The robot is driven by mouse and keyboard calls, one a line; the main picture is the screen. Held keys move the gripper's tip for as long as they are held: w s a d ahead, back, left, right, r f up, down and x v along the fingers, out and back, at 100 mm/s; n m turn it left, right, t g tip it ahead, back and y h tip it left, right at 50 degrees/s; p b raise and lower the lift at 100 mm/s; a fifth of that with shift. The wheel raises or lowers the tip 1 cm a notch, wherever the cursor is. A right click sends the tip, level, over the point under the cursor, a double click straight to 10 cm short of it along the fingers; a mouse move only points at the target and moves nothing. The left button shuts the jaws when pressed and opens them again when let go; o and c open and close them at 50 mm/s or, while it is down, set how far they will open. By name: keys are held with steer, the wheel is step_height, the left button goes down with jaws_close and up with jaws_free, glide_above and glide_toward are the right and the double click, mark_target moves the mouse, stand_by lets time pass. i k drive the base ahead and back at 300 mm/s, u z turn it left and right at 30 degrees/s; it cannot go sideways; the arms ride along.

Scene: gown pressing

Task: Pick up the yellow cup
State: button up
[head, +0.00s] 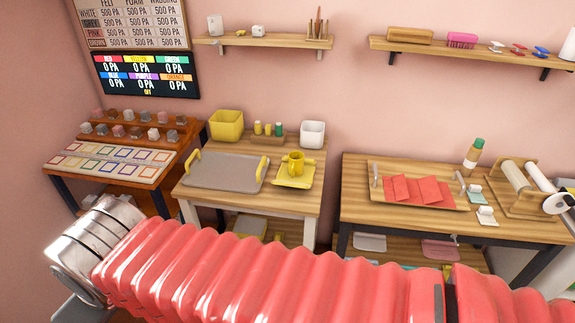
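The yellow cup (296,163) stands upright on a yellow square saucer or small tray (283,181), on the right part of the middle wooden table (247,203). Its handle seems to point left. My arm, in a red ribbed sleeve, crosses the front of the head view below the tables. The arm reaches a grey metal joint at the lower left. My gripper's fingers do not show. Nothing covers the cup in this view.
Left of the cup lies a grey tray (222,172) with yellow handles. Behind stand a yellow bin (226,125), a white bin (312,134) and small bottles (268,129). The right table holds a tray with red cloth (416,190). Shelves (262,41) hang above.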

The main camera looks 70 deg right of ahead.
mark_target(295, 167)
steer(key=i, duration=0.95)
steer(key=z, duration=2.05)
steer(key=i, duration=0.5)
